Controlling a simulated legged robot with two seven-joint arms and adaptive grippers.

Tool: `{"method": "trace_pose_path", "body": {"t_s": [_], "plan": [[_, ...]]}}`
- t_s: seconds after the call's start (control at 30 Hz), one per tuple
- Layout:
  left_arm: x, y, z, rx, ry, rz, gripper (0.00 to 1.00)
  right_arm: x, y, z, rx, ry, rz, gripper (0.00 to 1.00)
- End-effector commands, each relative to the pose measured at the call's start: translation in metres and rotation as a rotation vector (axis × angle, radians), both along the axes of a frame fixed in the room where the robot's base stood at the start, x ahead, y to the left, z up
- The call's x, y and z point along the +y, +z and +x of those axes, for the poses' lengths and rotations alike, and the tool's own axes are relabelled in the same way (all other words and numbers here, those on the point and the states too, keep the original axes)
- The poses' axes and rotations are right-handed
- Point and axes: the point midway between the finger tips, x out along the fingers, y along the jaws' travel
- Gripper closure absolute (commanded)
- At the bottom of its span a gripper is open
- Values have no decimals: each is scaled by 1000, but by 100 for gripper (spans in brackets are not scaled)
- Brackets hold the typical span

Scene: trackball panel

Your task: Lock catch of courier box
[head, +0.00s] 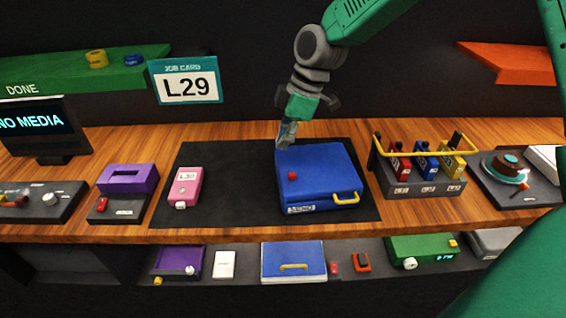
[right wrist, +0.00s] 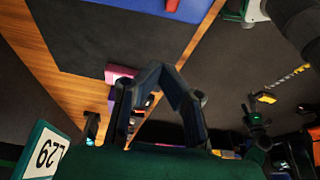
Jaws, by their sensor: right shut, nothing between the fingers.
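A blue box (head: 322,172), which looks like the courier box, lies flat on the dark mat (head: 225,205). It has a yellow handle (head: 346,198) and a white label on its front side, and a small red piece (head: 292,176) on top near the left edge. Which part is the catch is too small to tell. My right gripper (head: 286,138) is shut and empty, pointing down at the box's back left corner; I cannot tell whether it touches. In the right wrist view the fingertips (right wrist: 162,70) meet, and part of the blue box (right wrist: 140,4) shows at the top edge.
A pink box (head: 186,185) lies left of the blue box. A purple box (head: 128,180) is further left. A job card (head: 186,79) reads L29. The mat's front left is clear.

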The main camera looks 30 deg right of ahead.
Motion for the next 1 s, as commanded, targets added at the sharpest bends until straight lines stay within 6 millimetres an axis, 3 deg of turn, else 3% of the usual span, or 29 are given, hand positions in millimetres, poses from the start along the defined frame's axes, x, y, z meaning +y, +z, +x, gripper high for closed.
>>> {"method": "trace_pose_path", "body": {"t_s": [0.2,0.33,0.77,1.0], "plan": [[0,0,0,0,1,0,18,1,-3,1,1,0,0,100],[0,1,0,0,1,0,18,0,-15,3,3,-1,4,100],[0,9,0,-1,0,0,18,26,-97,15,4,-1,4,100],[0,21,0,-1,1,0,18,0,-94,1,-1,-3,3,100]]}}
